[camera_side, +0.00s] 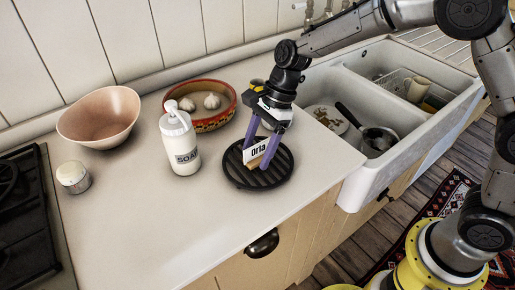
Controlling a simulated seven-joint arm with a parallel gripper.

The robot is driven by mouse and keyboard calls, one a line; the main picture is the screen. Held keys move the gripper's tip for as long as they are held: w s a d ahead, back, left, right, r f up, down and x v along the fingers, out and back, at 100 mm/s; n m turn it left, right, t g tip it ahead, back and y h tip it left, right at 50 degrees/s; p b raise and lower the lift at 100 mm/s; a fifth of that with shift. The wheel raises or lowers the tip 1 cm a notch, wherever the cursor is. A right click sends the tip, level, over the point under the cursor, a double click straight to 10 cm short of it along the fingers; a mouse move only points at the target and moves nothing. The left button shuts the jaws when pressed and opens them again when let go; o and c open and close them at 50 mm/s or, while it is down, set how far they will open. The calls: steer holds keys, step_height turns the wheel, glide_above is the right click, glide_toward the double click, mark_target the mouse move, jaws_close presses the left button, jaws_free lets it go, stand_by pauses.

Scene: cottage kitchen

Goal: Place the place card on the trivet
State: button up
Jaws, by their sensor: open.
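The place card (260,150) is white with the word "Orla" and has a light wooden base. It stands on the black round ribbed trivet (271,180), tilted a little, though I cannot tell if its base rests fully flat. My gripper (262,155) points down over the trivet with its purple fingers on either side of the card. The fingers are open. Part of the card's base and part of the trivet are hidden by the fingers.
A white soap bottle (181,146) stands just left of the trivet. Behind are a red patterned dish (212,124) with garlic and a pink bowl (99,119). A small jar (73,178) is at left. The sink (398,149) is at right. The front counter is clear.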

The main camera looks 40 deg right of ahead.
steer(key=v, duration=1.2)
steer(key=s+d+n+t+h, duration=0.1)
steer(key=s+d+n+t, duration=0.1)
steer(key=s+d+n, duration=0.3)
steer(key=s+d+r+n+t+h, duration=0.1)
steer(key=s+d+n, duration=0.4)
steer(key=s, duration=0.6)
steer(key=s+d+n+t+h, duration=0.2)
steer(key=s+d+n, duration=0.3)
steer(key=s+n, duration=0.3)
steer(key=shift+s+r+t, duration=0.25)
steer(key=shift+s+t, duration=0.05)
steer(key=shift+s, duration=0.3)
